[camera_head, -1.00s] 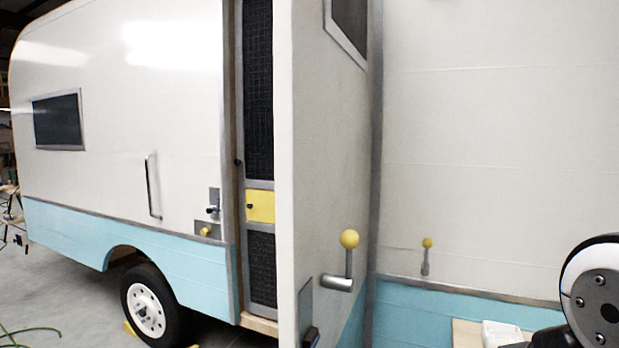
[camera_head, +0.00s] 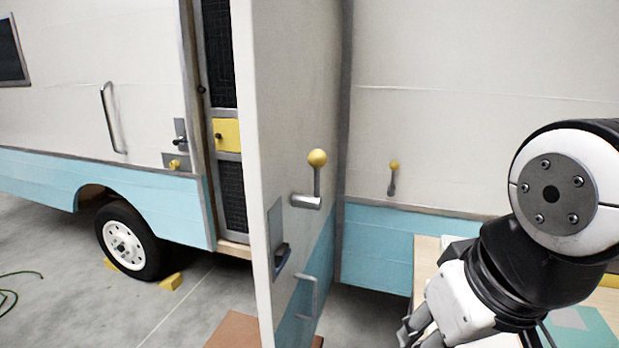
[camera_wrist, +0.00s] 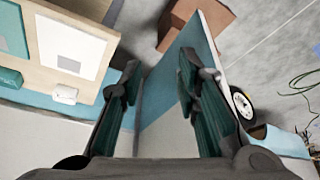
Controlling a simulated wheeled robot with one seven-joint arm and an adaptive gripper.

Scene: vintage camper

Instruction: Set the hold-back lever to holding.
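A lever with a yellow ball (camera_head: 317,158) stands upright on a grey pivot on the open door's face. A second, smaller yellow-ball lever (camera_head: 394,165) stands almost upright on the camper wall right of the door. I cannot tell which is the hold-back lever, as no label is legible. The open camper door (camera_head: 285,60) stands out from the doorway. My gripper (camera_head: 412,335) is low at the right, apart from both levers, partly cut off by the picture's bottom edge. In the wrist view my gripper (camera_wrist: 155,85) has its fingers spread with nothing between them.
A wooden bench (camera_head: 425,255) stands by the wall at the right, partly behind my arm. A brown box or step (camera_head: 235,330) is on the floor by the door. The door carries a grab handle (camera_head: 307,296) and a dark latch (camera_head: 281,256).

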